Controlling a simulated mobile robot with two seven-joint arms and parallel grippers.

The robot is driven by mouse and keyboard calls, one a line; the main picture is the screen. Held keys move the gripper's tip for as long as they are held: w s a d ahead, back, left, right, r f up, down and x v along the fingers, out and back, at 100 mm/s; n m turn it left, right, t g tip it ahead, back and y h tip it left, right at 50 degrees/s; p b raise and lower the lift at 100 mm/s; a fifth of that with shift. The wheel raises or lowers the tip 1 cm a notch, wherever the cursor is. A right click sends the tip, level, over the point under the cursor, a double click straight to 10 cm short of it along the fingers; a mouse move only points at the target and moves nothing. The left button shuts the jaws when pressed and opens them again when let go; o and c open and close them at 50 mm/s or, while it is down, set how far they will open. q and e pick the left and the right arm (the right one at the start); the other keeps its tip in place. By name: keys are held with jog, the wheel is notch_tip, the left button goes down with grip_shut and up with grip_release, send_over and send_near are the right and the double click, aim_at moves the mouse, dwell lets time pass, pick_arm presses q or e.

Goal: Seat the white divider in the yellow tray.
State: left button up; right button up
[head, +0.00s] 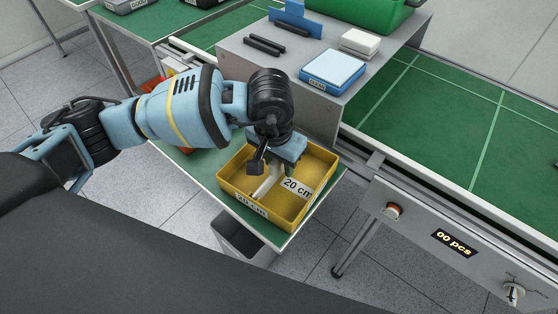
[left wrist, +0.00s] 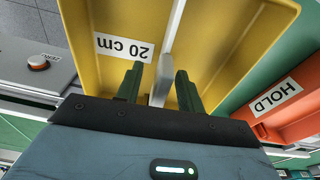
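The yellow tray (head: 312,165) sits on a small green-topped table, with "20 cm" labels on its walls. The white divider (head: 268,186) runs across the inside of the tray; whether its ends are fully seated is not clear. My left gripper (head: 268,164) points down into the tray over the divider. In the left wrist view the two dark fingers (left wrist: 160,76) stand apart, one on each side of the divider (left wrist: 160,88), with a visible gap to it. The yellow tray (left wrist: 237,45) fills the top of that view. My right gripper is not in view.
A grey box (head: 300,88) behind the tray carries a blue tray (head: 333,70), a white block (head: 361,42), black bars and a green crate (head: 365,12). A conveyor with a green belt (head: 440,125) runs to the right. An orange HOLD bin (left wrist: 297,112) lies beside the yellow tray.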

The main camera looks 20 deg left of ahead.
pick_arm(q)
jog(key=r, duration=0.5)
jog(key=shift+s+a+r, duration=0.1)
jog(key=shift+s+r, duration=0.15)
jog(key=shift+r, duration=0.15)
jog(key=shift+s+r, duration=0.15)
jog(key=shift+r, duration=0.5)
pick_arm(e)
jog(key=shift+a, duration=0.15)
